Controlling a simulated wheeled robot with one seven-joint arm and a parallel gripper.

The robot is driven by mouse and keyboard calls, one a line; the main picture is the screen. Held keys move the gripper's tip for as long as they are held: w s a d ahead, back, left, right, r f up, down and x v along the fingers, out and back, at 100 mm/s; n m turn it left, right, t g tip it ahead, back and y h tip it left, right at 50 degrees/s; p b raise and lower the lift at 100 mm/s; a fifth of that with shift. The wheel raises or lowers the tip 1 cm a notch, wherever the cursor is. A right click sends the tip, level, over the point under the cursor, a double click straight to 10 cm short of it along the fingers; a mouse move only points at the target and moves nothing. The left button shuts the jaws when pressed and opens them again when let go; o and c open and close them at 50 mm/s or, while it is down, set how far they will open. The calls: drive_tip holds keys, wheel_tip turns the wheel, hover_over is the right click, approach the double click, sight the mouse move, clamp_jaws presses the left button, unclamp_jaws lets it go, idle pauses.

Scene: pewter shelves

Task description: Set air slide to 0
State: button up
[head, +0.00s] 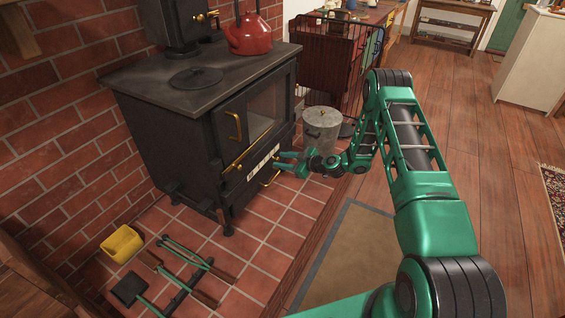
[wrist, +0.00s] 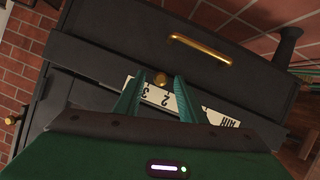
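The air slide shows in the wrist view as a round brass knob (wrist: 160,79) beside a white scale plate (wrist: 215,117) on the black stove front. The plate appears upside down there; I read 3, 2 and AIR, and my right finger covers part of it. The knob sits near the 2 and 3 marks. The plate also shows in the head view (head: 263,161) on the stove's lower front. My gripper (wrist: 160,76) is open, its two green fingers on either side of the knob. I cannot tell whether they touch it.
The black stove (head: 170,110) carries a red kettle (head: 248,35). A brass handle (wrist: 200,47) lies close to my fingertips. A lidded metal bin (head: 322,128) stands right of the stove. A yellow container (head: 121,243) and fire tools (head: 185,270) lie on the tiled hearth.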

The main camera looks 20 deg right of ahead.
drive_tip(key=shift+c, duration=0.6)
clamp_jaws()
approach(259, 174)
drive_tip(key=x, duration=0.4)
drive_tip(key=shift+w+f, duration=0.1)
drive_tip(key=shift+f, duration=0.1)
drive_tip(key=shift+o, duration=0.6)
unclamp_jaws()
drive_tip(key=v, duration=1)
drive_tip(key=shift+d, duration=0.2)
drive_tip(key=shift+r, duration=0.15)
